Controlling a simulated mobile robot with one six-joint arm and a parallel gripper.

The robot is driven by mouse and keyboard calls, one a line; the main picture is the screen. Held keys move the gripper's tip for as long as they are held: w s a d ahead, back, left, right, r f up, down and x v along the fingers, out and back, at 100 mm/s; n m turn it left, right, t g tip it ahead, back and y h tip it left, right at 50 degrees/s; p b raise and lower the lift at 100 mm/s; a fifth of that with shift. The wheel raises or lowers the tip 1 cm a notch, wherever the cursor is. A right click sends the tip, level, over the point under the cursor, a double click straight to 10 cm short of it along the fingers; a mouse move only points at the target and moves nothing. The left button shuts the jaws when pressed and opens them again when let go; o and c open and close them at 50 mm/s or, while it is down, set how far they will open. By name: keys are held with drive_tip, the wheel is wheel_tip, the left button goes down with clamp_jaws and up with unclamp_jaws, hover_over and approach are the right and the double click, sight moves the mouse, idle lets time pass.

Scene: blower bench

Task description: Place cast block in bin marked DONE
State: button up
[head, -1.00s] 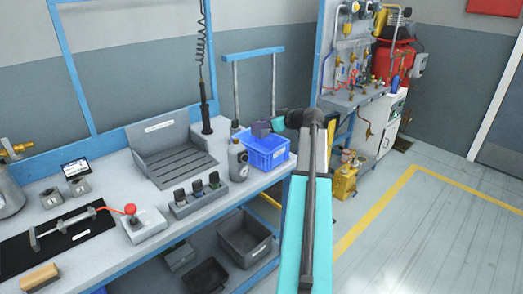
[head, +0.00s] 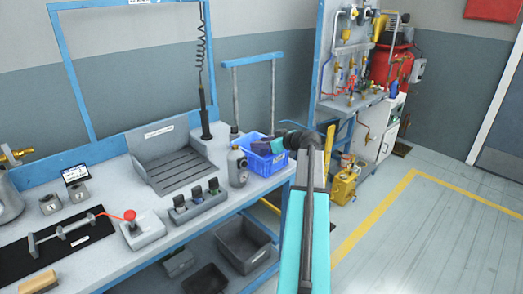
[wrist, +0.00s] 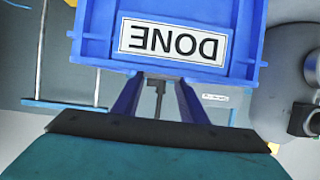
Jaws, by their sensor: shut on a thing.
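The cast block (head: 261,147) is a small dark grey-purple piece. In the head view it is at the open top of the blue bin, its lower part at or below the rim. My gripper (head: 276,144) is shut on it, reaching in from the right. The bin (head: 268,164) stands at the right end of the bench; the wrist view shows its blue wall (wrist: 90,48) with a white DONE label (wrist: 173,42), upside down. I cannot make out the block in the wrist view, nor whether it touches the bin floor.
A grey bottle (head: 237,166) stands just left of the bin. A slotted holder (head: 200,205) and a grey tray (head: 175,160) are further left on the bench (head: 135,190). A dark crate (head: 243,246) is on the shelf below. A blue post frame (head: 235,95) rises behind the bin.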

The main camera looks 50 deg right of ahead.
drive_tip(key=shift+f, duration=1.5)
drive_tip(key=shift+f, duration=0.15)
drive_tip(key=o, duration=1.3)
drive_tip(key=shift+s+r, duration=0.1)
drive_tip(key=shift+r, duration=0.1)
drive_tip(key=v, duration=1.1)
drive_tip(key=shift+s+r+b, duration=0.2)
drive_tip(key=shift+s+b, duration=0.15)
drive_tip(key=shift+b, duration=0.05)
